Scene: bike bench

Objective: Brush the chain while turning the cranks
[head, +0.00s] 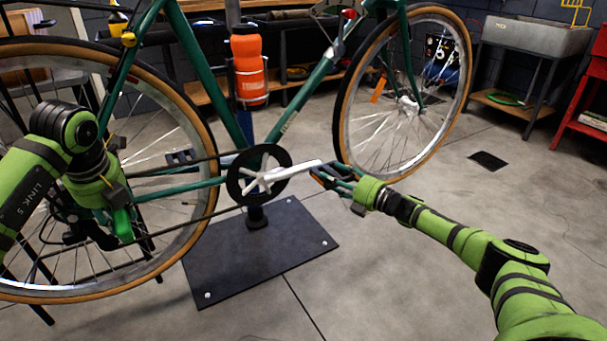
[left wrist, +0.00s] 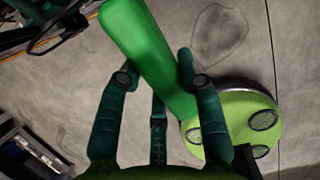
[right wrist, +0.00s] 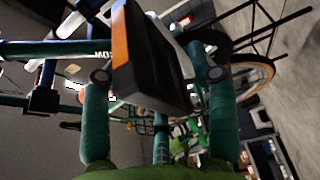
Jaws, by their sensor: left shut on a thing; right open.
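The bike's dark chainring (head: 235,187) with a silver crank (head: 300,171) stands mid-picture in the head view. The chain (head: 190,225) runs back from it toward the rear wheel. My left gripper (head: 116,205) is shut on a bright green brush handle (head: 122,225), left of the chainring near the rear wheel; the handle also shows in the left wrist view (left wrist: 150,50). The bristles cannot be made out. My right gripper (head: 335,176) is open at the crank's outer end. The black pedal with an orange reflector (right wrist: 121,35) sits between its fingers in the right wrist view.
The green bike frame (head: 190,50) stands on a post over a black base plate (head: 290,250). The spoked rear wheel (head: 203,125) is close to my left arm. Floor at right is open.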

